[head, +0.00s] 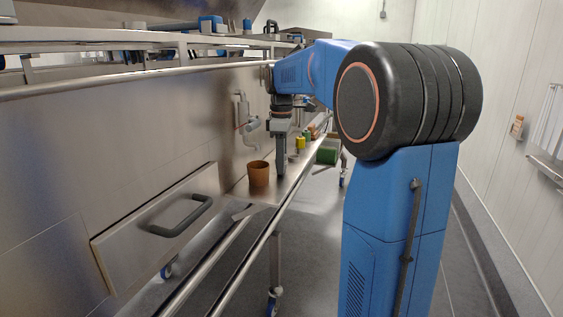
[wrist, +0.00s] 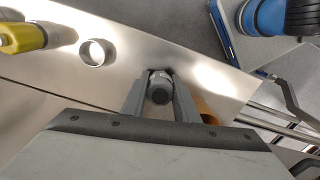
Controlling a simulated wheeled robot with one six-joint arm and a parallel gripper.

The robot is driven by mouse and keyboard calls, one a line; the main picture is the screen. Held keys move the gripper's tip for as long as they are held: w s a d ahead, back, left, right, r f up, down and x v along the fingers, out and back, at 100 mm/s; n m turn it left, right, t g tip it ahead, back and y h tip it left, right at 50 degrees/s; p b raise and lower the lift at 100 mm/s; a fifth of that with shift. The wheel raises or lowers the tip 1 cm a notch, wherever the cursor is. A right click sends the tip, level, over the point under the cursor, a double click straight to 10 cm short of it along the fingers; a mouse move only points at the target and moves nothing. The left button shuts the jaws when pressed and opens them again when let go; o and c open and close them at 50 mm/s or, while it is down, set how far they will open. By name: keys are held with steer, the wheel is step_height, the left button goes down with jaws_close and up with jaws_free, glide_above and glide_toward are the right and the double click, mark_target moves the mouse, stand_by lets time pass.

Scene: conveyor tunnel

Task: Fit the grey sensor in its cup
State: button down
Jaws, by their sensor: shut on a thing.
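My gripper (wrist: 160,100) is shut on the grey sensor (wrist: 160,90), a dark round-ended cylinder seen between the two fingers in the wrist view. In the head view my gripper (head: 281,168) points down over the steel shelf, right of the brown cup; the sensor cannot be made out there. A short, open metal ring-like cup (wrist: 92,52) stands on the shelf, up and left of the sensor in the wrist view, apart from it. Whether the sensor touches the shelf cannot be told.
A brown cup (head: 259,174) stands at the shelf's near end; its orange side (wrist: 207,112) shows behind my right finger. A green box (head: 328,155) is farther back. Wall pipes (head: 244,112) rise behind the shelf.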

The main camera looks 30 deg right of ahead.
steer(key=c, duration=1.4)
jaws_free()
step_height(320, 180, up, 12)
steer(key=shift+r, duration=0.15)
steer(key=s+a+f+m+t, duration=0.1)
steer(key=s+a+f+m, duration=0.2)
steer(key=s+a+f, duration=0.4)
steer(key=s+a+f+m+t, duration=0.2)
steer(key=s+a+f, duration=0.15)
steer(key=s, duration=0.55)
steer(key=s+a+f+m, duration=0.1)
steer(key=s+f, duration=0.3)
steer(key=f, duration=0.1)
steer(key=s+a+f+m+t, duration=0.1)
steer(key=s+a+f+m, duration=0.1)
steer(key=s+f, duration=0.3)
steer(key=s+a+f+m, duration=0.1)
steer(key=s+a+f, duration=0.1)
steer(key=s+f, duration=0.3)
steer(key=shift+s+a+f+m+t, duration=0.1)
steer(key=shift+a+f+m+t, duration=0.1)
steer(key=shift+f+m+t, duration=0.2)
steer(key=shift+r, duration=0.1)
